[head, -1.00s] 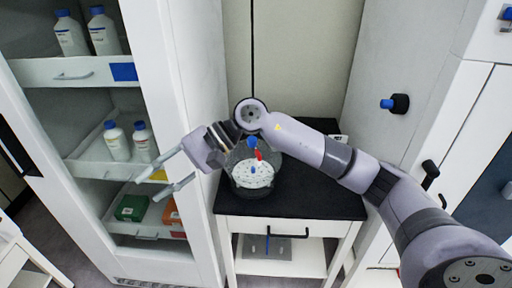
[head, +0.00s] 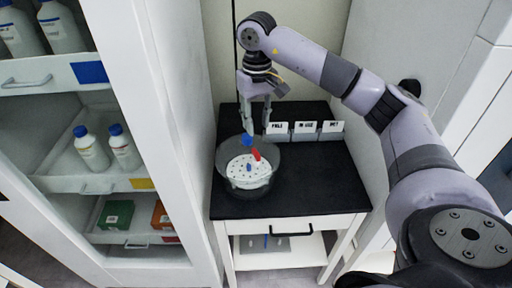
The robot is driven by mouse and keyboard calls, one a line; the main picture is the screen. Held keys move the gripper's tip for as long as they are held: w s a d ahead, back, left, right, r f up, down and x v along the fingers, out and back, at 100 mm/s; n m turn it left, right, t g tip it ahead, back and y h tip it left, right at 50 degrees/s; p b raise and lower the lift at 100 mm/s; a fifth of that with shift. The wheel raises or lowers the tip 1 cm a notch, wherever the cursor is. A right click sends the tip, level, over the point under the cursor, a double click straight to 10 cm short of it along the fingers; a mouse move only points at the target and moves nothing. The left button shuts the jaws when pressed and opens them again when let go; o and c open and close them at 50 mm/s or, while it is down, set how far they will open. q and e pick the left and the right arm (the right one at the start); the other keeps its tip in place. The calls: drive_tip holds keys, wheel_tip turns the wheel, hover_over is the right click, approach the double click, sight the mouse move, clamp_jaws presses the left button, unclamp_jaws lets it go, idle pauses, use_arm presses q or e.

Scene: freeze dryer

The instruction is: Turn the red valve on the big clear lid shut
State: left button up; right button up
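The big clear lid (head: 232,172) is a round transparent cover on the black tabletop, with a white perforated disc (head: 240,176) visible through it. The red valve (head: 256,155) is a small red piece at the top of the lid, beside a blue knob (head: 247,140). My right gripper (head: 257,130) points down just behind and above the lid, its two fingers apart with nothing between them. The fingertips are close to the blue knob in the picture; whether they touch anything I cannot tell. My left gripper is out of view.
The black tabletop (head: 310,185) is clear to the right of the lid. Several small labelled holders (head: 305,130) stand at its back. An open cabinet (head: 160,125) with bottles stands left, and a white cabinet (head: 430,90) stands right.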

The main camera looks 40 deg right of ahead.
sight(256, 152)
wheel_tip(256, 152, down, 7)
drive_tip(key=shift+f+p, duration=0.1)
drive_tip(key=shift+p, duration=0.7)
wheel_tip(256, 152, down, 2)
drive_tip(key=shift+w+f, duration=0.1)
drive_tip(key=shift+f, duration=0.05)
drive_tip(key=shift+f+p, duration=0.3)
drive_tip(key=shift+f, duration=0.25)
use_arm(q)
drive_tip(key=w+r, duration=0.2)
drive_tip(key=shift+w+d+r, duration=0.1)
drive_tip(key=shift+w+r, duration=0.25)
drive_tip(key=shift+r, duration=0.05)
use_arm(e)
drive_tip(key=shift+c, duration=0.6)
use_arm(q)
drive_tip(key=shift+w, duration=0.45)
use_arm(e)
clamp_jaws()
